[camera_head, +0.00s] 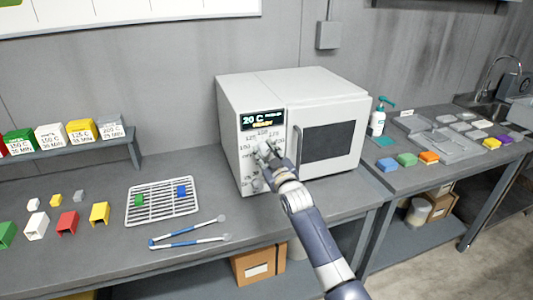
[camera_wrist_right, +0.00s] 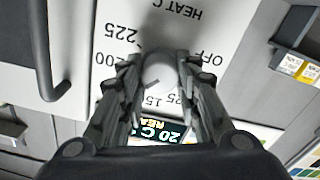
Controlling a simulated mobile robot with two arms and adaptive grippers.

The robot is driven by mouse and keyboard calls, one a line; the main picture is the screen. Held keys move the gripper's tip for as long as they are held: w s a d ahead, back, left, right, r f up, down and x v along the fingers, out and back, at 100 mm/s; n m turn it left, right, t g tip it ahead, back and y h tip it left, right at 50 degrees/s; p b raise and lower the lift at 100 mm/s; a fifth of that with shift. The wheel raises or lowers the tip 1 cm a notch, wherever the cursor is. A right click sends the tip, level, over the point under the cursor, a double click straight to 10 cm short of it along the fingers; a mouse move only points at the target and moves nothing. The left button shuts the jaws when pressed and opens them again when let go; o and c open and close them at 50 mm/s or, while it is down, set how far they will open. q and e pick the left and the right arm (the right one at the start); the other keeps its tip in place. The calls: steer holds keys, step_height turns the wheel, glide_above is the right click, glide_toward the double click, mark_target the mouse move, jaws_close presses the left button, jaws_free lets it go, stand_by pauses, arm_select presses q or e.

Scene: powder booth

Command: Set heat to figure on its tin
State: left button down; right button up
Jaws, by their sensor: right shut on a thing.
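The white oven (camera_head: 335,88) stands on the bench with its door closed. Its display (camera_head: 263,120) reads 20 C above a smaller line. My right gripper (camera_head: 266,152) is at the heat dial on the oven's front panel. In the right wrist view, its fingers are shut on the round white heat knob (camera_wrist_right: 160,76), with OFF, 200 and 225 printed around it. The knob's exact pointer setting is hard to tell. Labelled tins in green (camera_head: 19,141), white (camera_head: 50,136), yellow (camera_head: 82,130) and grey (camera_head: 110,127) stand on the left shelf. My left gripper is out of view.
A wire rack (camera_head: 162,211) holds a green piece (camera_head: 139,200) and a blue piece (camera_head: 182,191). Blue-handled tongs (camera_head: 190,239) lie in front. Coloured open blocks stand at left. The right bench has a tray (camera_head: 447,145), coloured blocks and a pump bottle (camera_head: 377,122).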

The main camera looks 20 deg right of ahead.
steer(key=shift+f, duration=0.15)
steer(key=o, duration=1.1)
steer(key=shift+c, duration=0.2)
steer(key=s, duration=1.2)
steer(key=shift+d, duration=0.2)
